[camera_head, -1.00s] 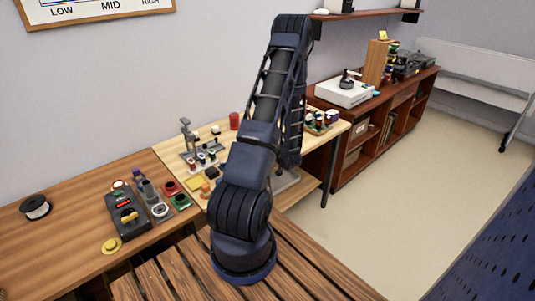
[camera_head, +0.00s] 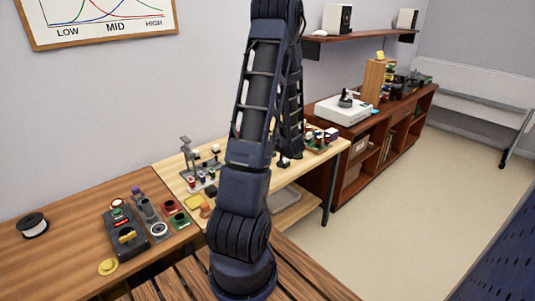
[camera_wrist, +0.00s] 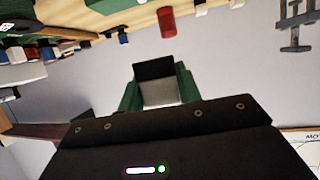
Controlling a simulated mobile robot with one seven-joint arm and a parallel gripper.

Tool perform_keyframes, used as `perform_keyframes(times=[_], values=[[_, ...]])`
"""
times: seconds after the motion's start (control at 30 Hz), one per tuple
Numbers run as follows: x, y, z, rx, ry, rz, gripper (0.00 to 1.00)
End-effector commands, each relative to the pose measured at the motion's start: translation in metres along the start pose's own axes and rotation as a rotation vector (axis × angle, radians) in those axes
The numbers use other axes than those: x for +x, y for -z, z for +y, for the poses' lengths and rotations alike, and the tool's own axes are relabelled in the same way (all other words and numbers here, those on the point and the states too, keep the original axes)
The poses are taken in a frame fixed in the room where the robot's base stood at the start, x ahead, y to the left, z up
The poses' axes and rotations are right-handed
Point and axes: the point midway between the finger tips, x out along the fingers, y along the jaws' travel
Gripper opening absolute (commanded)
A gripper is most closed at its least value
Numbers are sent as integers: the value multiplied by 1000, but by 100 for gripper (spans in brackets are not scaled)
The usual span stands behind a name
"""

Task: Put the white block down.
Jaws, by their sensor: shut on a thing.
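My gripper (camera_wrist: 158,88) shows in the wrist view, with a green finger on each side. It is shut on a pale block, the white block (camera_wrist: 160,93), which looks light grey here. A black part sits at the block's far end; I cannot tell whether it belongs to the block. The block is held in the air, with plain wall behind it and no surface touching it. In the head view my arm rises past the top edge, and the gripper and block cannot be made out there.
A light wooden table (camera_head: 172,168) carries a grey stand (camera_head: 187,155) and several small coloured parts. A red cylinder (camera_wrist: 167,21) shows in the wrist view. A low cabinet (camera_head: 345,150) stands behind.

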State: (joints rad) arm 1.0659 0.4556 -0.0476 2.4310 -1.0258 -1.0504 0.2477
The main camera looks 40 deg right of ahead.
Motion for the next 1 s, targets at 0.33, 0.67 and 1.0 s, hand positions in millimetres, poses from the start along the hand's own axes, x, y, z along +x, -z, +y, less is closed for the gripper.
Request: perform_keyframes(times=[0.33, 0.67, 1.0], values=[[-14, 34, 0, -1, 1, 1, 12], [-15, 39, 0, 0, 1, 0, 12], [40, 74, -24, -16, 37, 2, 12]])
